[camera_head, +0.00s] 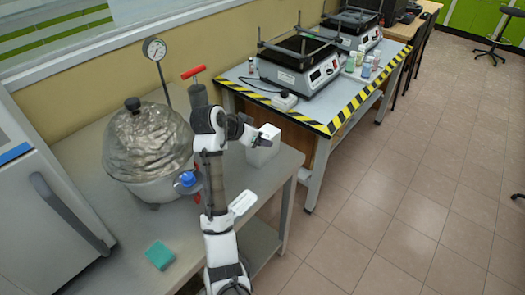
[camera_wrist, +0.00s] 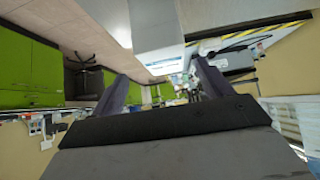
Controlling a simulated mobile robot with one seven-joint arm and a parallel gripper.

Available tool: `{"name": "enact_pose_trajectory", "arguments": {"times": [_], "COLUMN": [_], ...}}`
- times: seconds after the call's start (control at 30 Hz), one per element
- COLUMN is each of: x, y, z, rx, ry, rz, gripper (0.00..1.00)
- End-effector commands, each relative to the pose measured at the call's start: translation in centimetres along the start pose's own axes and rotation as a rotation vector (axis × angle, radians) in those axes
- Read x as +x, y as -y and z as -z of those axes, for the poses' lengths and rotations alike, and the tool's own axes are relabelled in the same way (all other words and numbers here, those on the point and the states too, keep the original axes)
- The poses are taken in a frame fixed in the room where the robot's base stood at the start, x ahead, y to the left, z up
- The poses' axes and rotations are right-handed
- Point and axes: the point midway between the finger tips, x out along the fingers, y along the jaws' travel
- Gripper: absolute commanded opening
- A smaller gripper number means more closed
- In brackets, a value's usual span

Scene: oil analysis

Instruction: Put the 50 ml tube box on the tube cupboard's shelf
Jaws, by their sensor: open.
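A white box (camera_head: 262,152), which looks like the tube box, stands at the right end of the grey bench. My gripper (camera_head: 258,138) is right beside it, at its upper left side in the head view. In the wrist view the pale box (camera_wrist: 157,28) with a blue-marked edge shows ahead, between the two dark fingers of my gripper (camera_wrist: 163,88). The fingers are apart and nothing is visibly held. I cannot tell from these views whether they touch the box. I cannot make out the tube cupboard or its shelf for certain.
A metal vessel with a black knob (camera_head: 148,140), a gauge (camera_head: 155,50) and a teal sponge (camera_head: 160,255) are on the bench. A striped-edge table (camera_head: 340,112) with shakers (camera_head: 300,65) and bottles stands behind.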

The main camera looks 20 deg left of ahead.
Motion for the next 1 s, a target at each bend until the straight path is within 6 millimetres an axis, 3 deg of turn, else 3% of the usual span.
{"name": "enact_pose_trajectory", "arguments": {"times": [0.03, 0.1, 0.33, 0.6, 0.93, 1.0], "x": [1.4, 2.4, 3.8, 7.8, 8.4, 8.4], "y": [0.0, 0.0, 0.1, 0.5, 0.5, 0.5], "z": [-0.4, -0.3, 0.0, 0.3, 0.6, 0.6], "rx": [0.001, 0.001, -0.001, 0.0, -0.002, -0.002], "ry": [0.001, 0.001, 0.001, 0.002, 0.0, 0.0], "rz": [-0.001, 0.0, 0.002, 0.001, 0.002, 0.002], "gripper": [0.78, 0.78, 0.78, 0.78, 0.78, 0.72]}}
